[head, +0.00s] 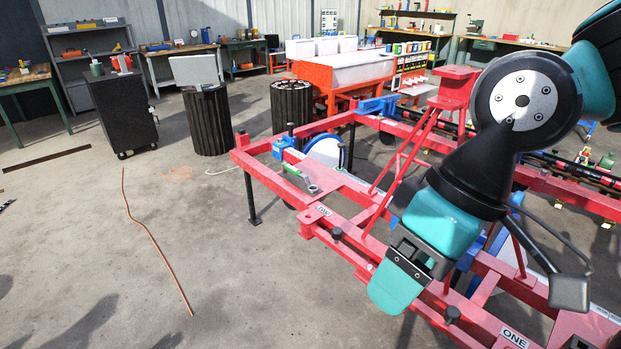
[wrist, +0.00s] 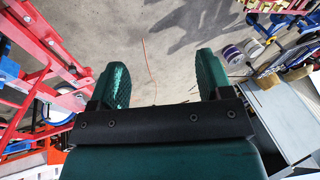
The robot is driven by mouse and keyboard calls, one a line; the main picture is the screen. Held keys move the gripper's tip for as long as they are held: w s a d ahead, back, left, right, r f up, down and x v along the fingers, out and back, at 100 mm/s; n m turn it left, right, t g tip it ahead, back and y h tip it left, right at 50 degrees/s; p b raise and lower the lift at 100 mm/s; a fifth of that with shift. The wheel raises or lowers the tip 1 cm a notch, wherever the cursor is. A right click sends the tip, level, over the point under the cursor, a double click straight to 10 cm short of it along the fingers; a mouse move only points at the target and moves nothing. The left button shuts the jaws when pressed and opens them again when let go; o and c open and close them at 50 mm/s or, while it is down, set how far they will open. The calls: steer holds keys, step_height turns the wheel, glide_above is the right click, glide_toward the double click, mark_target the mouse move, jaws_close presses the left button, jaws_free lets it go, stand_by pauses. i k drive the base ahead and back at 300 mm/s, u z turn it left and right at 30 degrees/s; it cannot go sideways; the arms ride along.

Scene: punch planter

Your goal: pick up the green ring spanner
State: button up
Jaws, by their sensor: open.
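What looks like the green ring spanner (head: 303,180) lies on a flat plate at the near left part of the red frame in the head view. Part of it is green and its ring end looks grey. My gripper (head: 398,288) is to the right of it and nearer the camera, over the red frame, well apart from the spanner. I cannot make out the spanner in the wrist view.
The red frame (head: 285,190) carries blue clamps (head: 282,145) and slanted red bars near the spanner. Black drums (head: 208,122), a dark cabinet (head: 122,110) and an orange bench (head: 345,75) stand behind. An orange cable (head: 150,235) lies on open floor at left.

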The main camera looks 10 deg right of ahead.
mark_target(285, 167)
steer(key=u, duration=0.7)
steer(key=i, duration=1.85)
steer(key=z, duration=0.85)
steer(key=i, duration=0.8)
steer(key=z, duration=0.75)
